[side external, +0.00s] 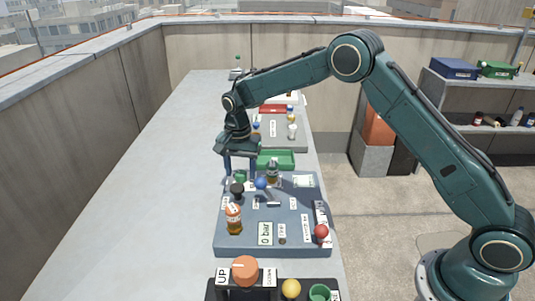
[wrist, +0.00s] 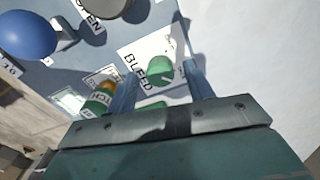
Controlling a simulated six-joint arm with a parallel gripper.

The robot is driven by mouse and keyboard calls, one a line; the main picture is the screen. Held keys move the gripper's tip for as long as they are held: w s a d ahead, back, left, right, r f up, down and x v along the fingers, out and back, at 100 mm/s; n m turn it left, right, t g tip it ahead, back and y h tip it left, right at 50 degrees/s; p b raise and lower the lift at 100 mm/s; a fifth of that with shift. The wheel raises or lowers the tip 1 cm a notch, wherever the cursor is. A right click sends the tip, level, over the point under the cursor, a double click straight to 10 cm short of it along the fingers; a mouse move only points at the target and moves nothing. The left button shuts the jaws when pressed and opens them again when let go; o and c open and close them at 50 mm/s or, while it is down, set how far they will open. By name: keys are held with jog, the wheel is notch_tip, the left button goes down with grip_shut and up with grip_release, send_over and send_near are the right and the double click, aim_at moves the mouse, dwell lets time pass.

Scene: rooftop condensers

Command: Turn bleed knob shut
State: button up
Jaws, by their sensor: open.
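The bleed knob is a small green knob (wrist: 160,70) with a pale mark, on a white plate lettered BLEED (wrist: 140,58). In the side view the green knob (side external: 240,176) stands at the far left of the blue-grey panel (side external: 285,215). My gripper (side external: 240,172) is open and points down over it. In the wrist view the knob appears between the two fingers of my gripper (wrist: 160,80), with a gap on each side. I cannot tell whether the fingertips have reached its height.
A blue ball knob (side external: 261,183) and a black knob (side external: 237,188) stand close by. A small bottle (side external: 272,172) is right of my gripper, and an amber bottle (side external: 233,220) stands nearer. A green tray (side external: 275,160) lies behind. The bench left of the panel is clear.

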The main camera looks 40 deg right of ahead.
jog(key=shift+f, duration=0.1)
jog(key=c, duration=1)
jog(key=shift+n, duration=0.4)
jog(key=n, duration=0.8)
jog(key=shift+n, duration=0.3)
jog(key=n, duration=0.4)
jog(key=shift+n, duration=2.3)
jog(key=shift+o, duration=0.2)
